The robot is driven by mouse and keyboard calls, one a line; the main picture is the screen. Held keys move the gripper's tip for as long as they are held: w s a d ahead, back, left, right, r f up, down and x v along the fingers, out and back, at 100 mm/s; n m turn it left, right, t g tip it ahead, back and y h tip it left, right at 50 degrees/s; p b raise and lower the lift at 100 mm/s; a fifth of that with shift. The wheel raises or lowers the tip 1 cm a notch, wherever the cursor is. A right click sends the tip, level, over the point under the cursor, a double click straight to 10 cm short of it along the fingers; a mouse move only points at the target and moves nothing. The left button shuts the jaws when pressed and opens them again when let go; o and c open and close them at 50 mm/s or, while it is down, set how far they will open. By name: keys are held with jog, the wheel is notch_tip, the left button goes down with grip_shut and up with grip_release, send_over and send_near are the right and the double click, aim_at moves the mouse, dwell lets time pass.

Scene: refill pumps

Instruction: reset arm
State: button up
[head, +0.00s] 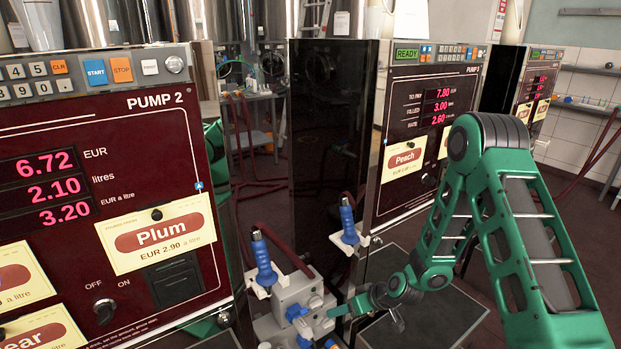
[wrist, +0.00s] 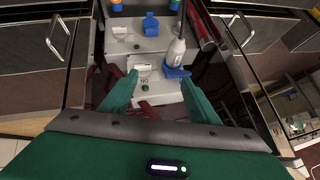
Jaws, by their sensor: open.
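My green arm enters the head view from the right, bends at a high elbow and reaches down to the left. My gripper (head: 345,311) is low in the gap between the pumps, close to a grey block (head: 300,296) with blue parts; whether it touches cannot be told. In the wrist view my gripper (wrist: 155,78) shows two green fingers spread apart, with nothing held between them. Beyond the fingers are a light grey panel (wrist: 150,103), a white nozzle-like piece (wrist: 176,50) with a blue base, and a blue clip (wrist: 151,25).
Pump 2 (head: 100,130) stands close at the left, showing a Plum label (head: 157,234). Blue-handled nozzles (head: 263,258) hang in white holders. Red hoses (head: 285,250) run through the gap.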

jog(key=s+d+r+m+g+h, duration=0.1)
jog(key=s+d+r+h, duration=0.1)
jog(key=s+d+r, duration=0.4)
jog(key=s+d+r+m+g+h, duration=0.1)
jog(key=s+d+r+m+h, duration=0.1)
jog(key=d+r, duration=0.75)
jog(key=s+d+r+m+h, duration=0.1)
jog(key=s+d+r+h, duration=0.1)
jog(key=s+d+r, duration=0.4)
jog(key=s+d+r+m+g, duration=0.1)
jog(key=s+d+r+m, duration=0.1)
jog(key=s, duration=0.5)
jog(key=s+d+r+m+g, duration=0.1)
jog(key=s+d+r+m, duration=0.2)
jog(key=s+r, duration=0.3)
jog(key=s+d+r+m, duration=0.3)
jog(key=s+d+r, duration=0.1)
jog(key=s, duration=0.5)
jog(key=shift+s+g, duration=0.15)
jog(key=shift+g, duration=0.25)
jog(key=shift+r, duration=0.1)
jog(key=shift+w+f, duration=0.25)
jog(key=shift+w, duration=0.4)
jog(key=shift+o, duration=0.6)
